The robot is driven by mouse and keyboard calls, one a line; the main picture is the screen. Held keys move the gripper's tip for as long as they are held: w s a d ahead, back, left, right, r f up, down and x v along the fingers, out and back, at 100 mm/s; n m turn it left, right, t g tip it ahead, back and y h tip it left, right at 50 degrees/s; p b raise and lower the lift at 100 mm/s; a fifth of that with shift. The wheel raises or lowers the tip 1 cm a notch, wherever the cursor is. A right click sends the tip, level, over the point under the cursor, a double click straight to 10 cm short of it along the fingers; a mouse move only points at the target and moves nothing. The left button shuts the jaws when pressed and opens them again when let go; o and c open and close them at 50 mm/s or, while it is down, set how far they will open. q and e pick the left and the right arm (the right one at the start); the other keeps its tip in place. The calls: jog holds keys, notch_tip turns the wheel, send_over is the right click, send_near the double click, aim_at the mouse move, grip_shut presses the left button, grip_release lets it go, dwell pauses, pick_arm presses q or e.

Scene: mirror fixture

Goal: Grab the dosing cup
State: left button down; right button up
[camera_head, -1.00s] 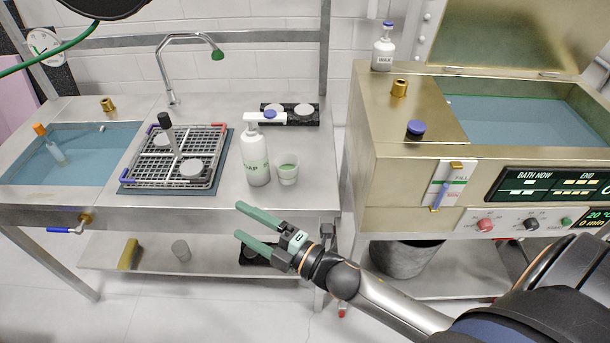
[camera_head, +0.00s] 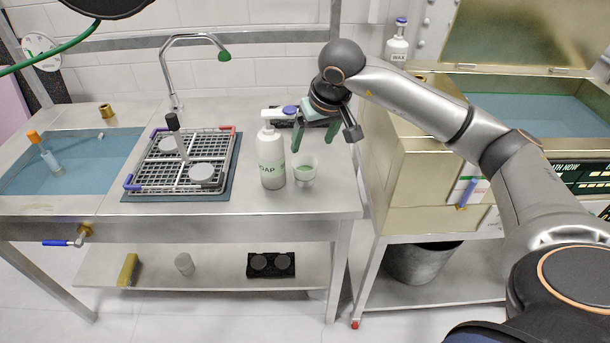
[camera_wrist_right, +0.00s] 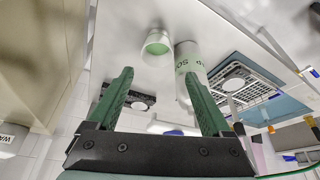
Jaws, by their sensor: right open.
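The dosing cup (camera_head: 304,170) is a small clear cup with green content, standing upright on the steel counter just right of the soap bottle (camera_head: 271,160). It also shows in the right wrist view (camera_wrist_right: 157,43), beyond the fingertips and beside the soap bottle (camera_wrist_right: 189,65). My right gripper (camera_head: 314,138) is open and empty, with its green fingers pointing down above and slightly behind the cup. In the wrist view the open fingers (camera_wrist_right: 160,85) are apart from the cup. My left gripper is not in view.
A wire rack (camera_head: 183,160) with grey discs stands left of the soap bottle. A sink basin (camera_head: 85,165) lies at far left. The brass-coloured bath unit (camera_head: 405,170) stands right of the counter. A white bottle (camera_head: 397,48) stands on its back. Bare counter lies in front of the cup.

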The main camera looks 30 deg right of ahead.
aim_at(306, 163)
jog(key=x, duration=1.2)
jog(key=shift+d+p, duration=0.25)
jog(key=shift+p, duration=0.1)
jog(key=c, duration=1)
jog(key=shift+o, duration=0.2)
jog(key=shift+w+r, duration=0.1)
jog(key=shift+r, duration=0.05)
